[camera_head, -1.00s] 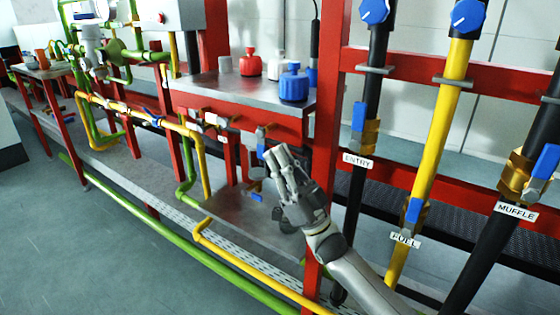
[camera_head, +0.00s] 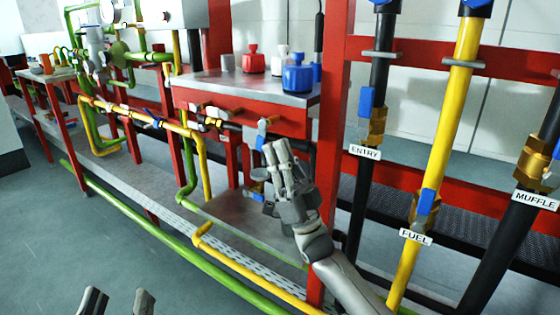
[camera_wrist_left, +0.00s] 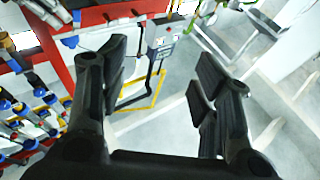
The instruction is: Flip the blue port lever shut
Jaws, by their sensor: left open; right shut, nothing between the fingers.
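A small blue lever (camera_head: 260,142) hangs at a valve on the red bench front, just left of my right gripper (camera_head: 276,154). Another blue lever (camera_head: 257,196) sits below it, near the lower shelf. No label marks either as the port lever, so I cannot tell which it is. My right gripper is shut and empty, pointing up; contact with the upper lever cannot be made out. My left gripper (camera_head: 118,302) is open and empty at the bottom left edge, over the floor, far from these levers. Its spread fingers also show in the left wrist view (camera_wrist_left: 162,72).
Labelled pipes at right carry blue levers: ENTRY (camera_head: 366,102), FUEL (camera_head: 426,202) and MUFFLE. A red post (camera_head: 330,150) stands right beside my right gripper. Blue (camera_head: 297,77) and red (camera_head: 253,62) bottles stand on the bench. Floor at lower left is clear.

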